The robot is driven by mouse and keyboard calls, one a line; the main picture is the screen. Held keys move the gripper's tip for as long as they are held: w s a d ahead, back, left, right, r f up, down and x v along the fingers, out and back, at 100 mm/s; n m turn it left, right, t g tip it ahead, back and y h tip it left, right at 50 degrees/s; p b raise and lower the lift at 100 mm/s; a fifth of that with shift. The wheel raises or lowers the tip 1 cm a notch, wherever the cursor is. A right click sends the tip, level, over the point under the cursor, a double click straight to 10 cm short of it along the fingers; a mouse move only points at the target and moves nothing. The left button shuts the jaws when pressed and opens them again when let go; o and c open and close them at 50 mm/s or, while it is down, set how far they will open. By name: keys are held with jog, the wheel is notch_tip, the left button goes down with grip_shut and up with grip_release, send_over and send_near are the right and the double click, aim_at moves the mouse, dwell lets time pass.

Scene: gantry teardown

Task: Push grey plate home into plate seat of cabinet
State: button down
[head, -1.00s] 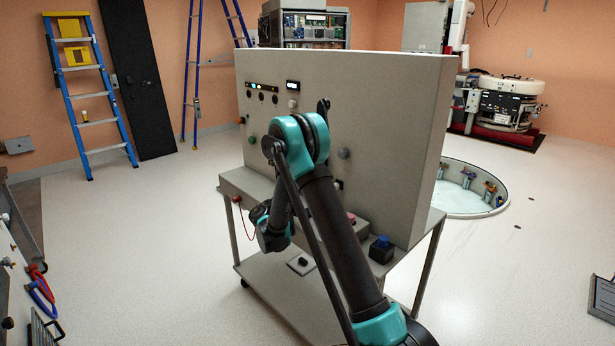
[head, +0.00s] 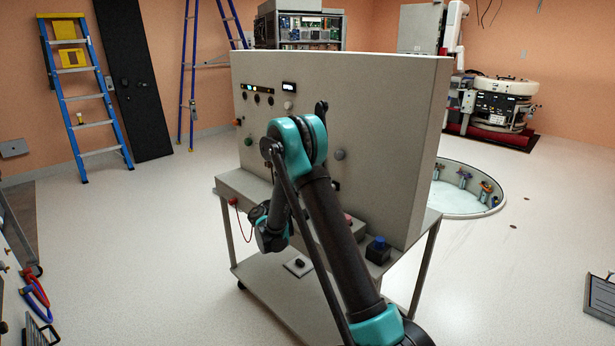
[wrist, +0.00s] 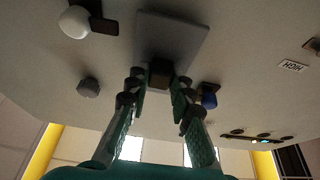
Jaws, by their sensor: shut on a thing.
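The grey plate (wrist: 172,32) is a flat square against the cabinet face (wrist: 240,95) in the wrist view. A dark block, which looks like its handle (wrist: 160,70), stands out from it. My gripper (wrist: 159,82) is shut on this block, one finger on each side. Whether the plate sits flush in the plate seat cannot be told; the seat is hidden behind it. In the head view the cabinet (head: 385,130) is a large upright grey panel on a wheeled cart. My arm hides the gripper and plate there.
In the wrist view, a white knob (wrist: 74,22), a grey knob (wrist: 88,87) and a blue knob (wrist: 208,97) are near the fingers. The cart (head: 270,283) has a blue-topped black box (head: 378,251) at its right. A round floor pit (head: 462,190) lies behind.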

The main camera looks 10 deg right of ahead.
jog(key=shift+w+d, duration=0.35)
jog(key=shift+d, duration=0.2)
dwell(0.4)
jog(key=c, duration=1.3)
grip_release()
jog(key=shift+o, duration=0.2)
